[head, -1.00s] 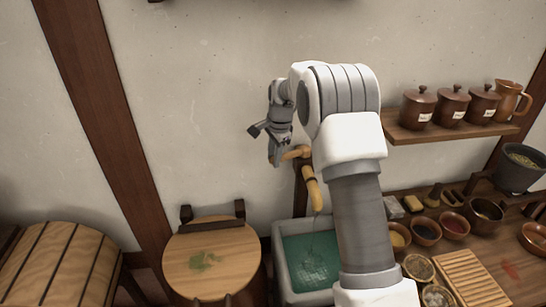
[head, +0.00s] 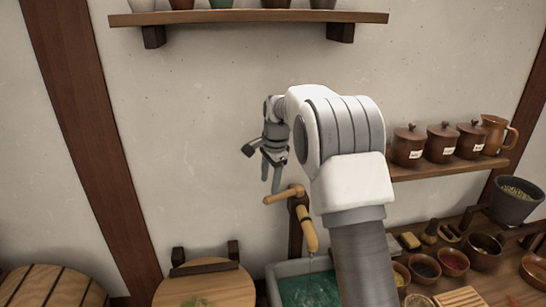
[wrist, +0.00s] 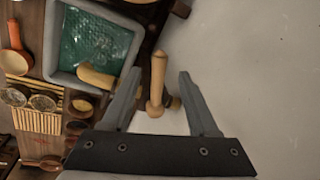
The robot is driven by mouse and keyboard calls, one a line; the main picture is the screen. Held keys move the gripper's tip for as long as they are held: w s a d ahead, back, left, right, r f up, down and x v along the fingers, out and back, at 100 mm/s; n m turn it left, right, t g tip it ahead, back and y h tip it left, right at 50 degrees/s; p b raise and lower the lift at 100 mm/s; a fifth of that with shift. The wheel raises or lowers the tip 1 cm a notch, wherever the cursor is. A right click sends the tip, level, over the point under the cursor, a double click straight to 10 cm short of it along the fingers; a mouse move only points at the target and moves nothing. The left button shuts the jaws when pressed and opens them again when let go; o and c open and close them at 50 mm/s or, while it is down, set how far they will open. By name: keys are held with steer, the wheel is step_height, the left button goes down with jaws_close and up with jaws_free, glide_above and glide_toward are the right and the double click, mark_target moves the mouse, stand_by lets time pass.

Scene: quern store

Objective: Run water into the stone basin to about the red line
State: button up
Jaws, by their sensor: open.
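The stone basin (head: 276,297) stands low by the wall, cut off by the lower edge of the head view; its rim also shows in the wrist view (wrist: 52,40). It holds rippled green water (head: 308,291). I cannot make out a red line. A wooden spout (head: 306,230) hangs over the basin, with what looks like a thin stream below it. The wooden tap handle (head: 284,194) sticks out to the left at its top. My gripper (head: 271,181) is open and empty just above the handle. In the wrist view the handle (wrist: 157,80) shows between the spread fingers.
A shelf of lidded jars (head: 441,140) is on the right. Below it, a counter carries several bowls (head: 453,261). A round wooden lid (head: 207,290) is left of the basin. Another shelf (head: 245,17) is high on the wall. The wall left of my gripper is clear.

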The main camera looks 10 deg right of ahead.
step_height(320, 180, up, 10)
glide_above(284, 195)
steer(key=s+a, duration=0.4)
steer(key=s, duration=0.1)
steer(key=shift+w+a+r, duration=0.1)
steer(key=shift+w+r, duration=0.05)
steer(key=shift+w, duration=0.05)
steer(key=c, duration=0.7)
steer(key=shift+s+f+m, duration=0.15)
steer(key=shift+f+m, duration=0.2)
steer(key=shift+m, duration=0.05)
steer(key=shift+c, duration=1.1)
steer(key=s+f+m, duration=0.1)
steer(key=m, duration=0.2)
steer(key=s+d+f+m+t, duration=0.1)
steer(key=f+m, duration=0.1)
steer(key=d+f+m+y, duration=0.1)
steer(key=m, duration=0.2)
steer(key=shift+s+d+f+m, duration=0.1)
steer(key=shift+s+f+m, duration=0.2)
steer(key=shift+s+f, duration=0.1)
jaws_close()
steer(key=s+d+f+m+t, duration=0.2)
steer(key=s+d+f+m, duration=0.15)
steer(key=m, duration=0.45)
steer(key=w+a+f+p, duration=0.1)
steer(key=w+a+f, duration=0.2)
steer(key=w+f, duration=0.4)
steer(key=shift+w+f+m, duration=0.3)
steer(key=shift+f, duration=0.4)
